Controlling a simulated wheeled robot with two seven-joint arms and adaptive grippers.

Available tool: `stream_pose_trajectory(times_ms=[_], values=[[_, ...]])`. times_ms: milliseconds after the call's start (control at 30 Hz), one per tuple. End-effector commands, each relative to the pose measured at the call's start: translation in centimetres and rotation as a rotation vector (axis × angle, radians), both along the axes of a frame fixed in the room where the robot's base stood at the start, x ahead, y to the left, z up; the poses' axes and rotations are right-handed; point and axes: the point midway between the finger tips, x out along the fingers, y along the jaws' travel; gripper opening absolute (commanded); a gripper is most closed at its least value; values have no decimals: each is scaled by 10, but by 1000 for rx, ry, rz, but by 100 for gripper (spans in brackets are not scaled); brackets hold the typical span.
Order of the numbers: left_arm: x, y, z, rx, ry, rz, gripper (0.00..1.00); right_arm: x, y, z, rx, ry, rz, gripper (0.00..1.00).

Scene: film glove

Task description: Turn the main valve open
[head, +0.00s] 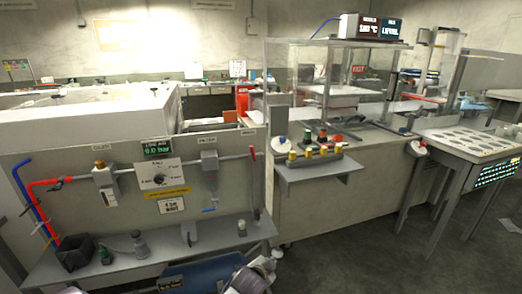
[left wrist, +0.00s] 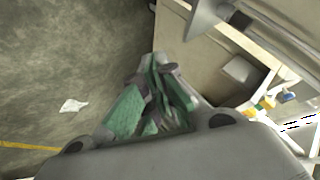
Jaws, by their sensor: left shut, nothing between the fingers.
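A grey air panel (head: 100,222) stands at the left in the head view, with a grey pipe across it. A red pipe (head: 46,184) joins at its left end; a red-tipped lever (head: 253,156) is at its right end. A small blue handle (head: 209,210) sits lower. I cannot tell which part is the main valve. A display (head: 158,147) reads 0.0 bar above a round dial (head: 159,176). My left gripper (head: 273,258) is low in front of the panel's right end, apart from these parts. The left wrist view shows its green-padded fingers (left wrist: 158,62) shut and empty.
A ledge (head: 170,250) below the panel carries a dark cup (head: 74,252) and small fittings. A shelf with several colored knobs (head: 313,152) juts out to the right. A perforated table (head: 461,141) stands far right. Open floor (head: 375,240) lies between.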

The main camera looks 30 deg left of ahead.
Motion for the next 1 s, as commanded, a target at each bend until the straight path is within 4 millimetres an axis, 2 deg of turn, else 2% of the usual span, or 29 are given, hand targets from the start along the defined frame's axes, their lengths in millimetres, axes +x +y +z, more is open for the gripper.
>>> stream_pose_trajectory(times_ms=[33,400,700,1000], values=[[11,7,16,33,-32,-5,0,-4,-3,-5,-5,5,-1,40],[73,50,111,297,-241,-45,0,-32,-28,-56,-35,17,-7,40],[112,79,192,526,-383,-66,0,-65,-51,-87,-59,28,-9,40],[139,100,270,753,-495,-79,0,-101,-74,-109,-80,36,-11,40]])
